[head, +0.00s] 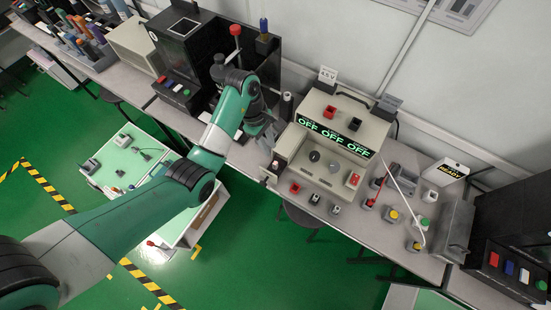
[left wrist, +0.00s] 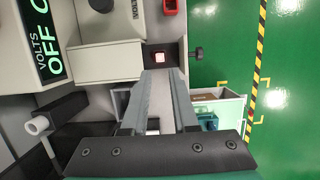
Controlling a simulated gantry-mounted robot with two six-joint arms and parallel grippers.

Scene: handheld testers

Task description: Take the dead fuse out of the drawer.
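In the left wrist view a small drawer (left wrist: 184,45) stands pulled out of the cream tester, with a dark knob (left wrist: 196,53) on its front. A small pale block with a reddish edge (left wrist: 160,57) lies in its dark inside; it looks like the fuse. My left gripper's grey fingers (left wrist: 162,74) point at the drawer, their tips just below the block in the picture. In the head view my left gripper (head: 270,138) is at the tester's left end, by the drawer knob (head: 275,165). My right gripper is not seen.
The tester (head: 335,120) reads OFF on its displays. A red square part (head: 295,188) and several small parts lie along the bench front. A black machine (head: 190,45) stands left of my arm. A low cart (head: 125,160) stands on the green floor (head: 100,120).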

